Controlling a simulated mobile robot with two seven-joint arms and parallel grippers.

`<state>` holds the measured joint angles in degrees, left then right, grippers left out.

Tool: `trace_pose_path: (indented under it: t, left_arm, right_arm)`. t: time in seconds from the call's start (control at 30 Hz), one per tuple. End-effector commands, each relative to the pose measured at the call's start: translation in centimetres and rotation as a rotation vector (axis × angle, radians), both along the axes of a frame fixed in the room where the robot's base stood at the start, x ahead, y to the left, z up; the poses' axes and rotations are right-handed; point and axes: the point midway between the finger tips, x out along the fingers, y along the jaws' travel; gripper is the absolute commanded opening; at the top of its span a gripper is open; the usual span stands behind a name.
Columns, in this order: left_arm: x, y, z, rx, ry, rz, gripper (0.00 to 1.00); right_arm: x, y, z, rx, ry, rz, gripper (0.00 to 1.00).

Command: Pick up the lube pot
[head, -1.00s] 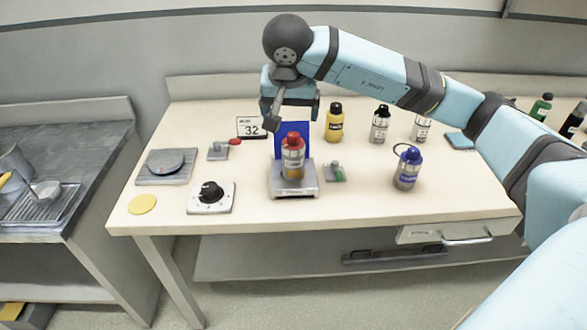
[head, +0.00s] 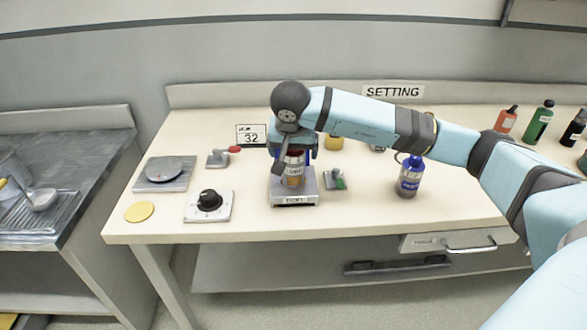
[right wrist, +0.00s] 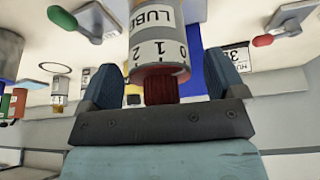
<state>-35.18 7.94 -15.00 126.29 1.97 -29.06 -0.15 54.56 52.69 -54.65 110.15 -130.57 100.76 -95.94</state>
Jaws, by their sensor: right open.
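The lube pot (head: 293,170) stands upright on a small grey metal stand (head: 294,199) on the workbench. Its red cap (right wrist: 158,90) and its label reading "LUBE" show in the right wrist view, where the pot (right wrist: 155,45) is upside down in the picture. My right gripper (head: 291,157) is over the pot from above. Its two blue fingers are open, one on each side of the red cap, with gaps visible in the right wrist view (right wrist: 166,80). My left gripper is in neither view.
A dial box (head: 208,205), a yellow disc (head: 139,211) and a round-plated scale (head: 164,172) lie left of the stand. A green-knobbed lever (head: 336,180) sits close on its right. The front edge is clear.

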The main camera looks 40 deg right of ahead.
Motion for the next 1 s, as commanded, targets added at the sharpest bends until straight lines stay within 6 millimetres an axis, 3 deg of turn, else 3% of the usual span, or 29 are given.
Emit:
trace_pose_path:
  t: [0.27, 0.53, 0.83, 1.0]
  left_arm:
    - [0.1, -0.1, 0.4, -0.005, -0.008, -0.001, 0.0]
    - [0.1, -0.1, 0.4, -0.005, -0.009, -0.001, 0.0]
    - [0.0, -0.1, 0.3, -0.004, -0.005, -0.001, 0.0]
    - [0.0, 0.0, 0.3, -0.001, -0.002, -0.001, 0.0]
  right_arm:
    - [0.3, -0.2, -0.8, -0.001, -0.002, 0.0, 0.89]
    - [0.3, -0.2, -0.8, 0.0, -0.001, 0.0, 0.31]
    - [0.3, -0.2, -0.5, 0.0, -0.003, 0.001, 0.31]
    - [0.3, -0.2, 0.8, 0.001, -0.004, 0.0, 0.31]
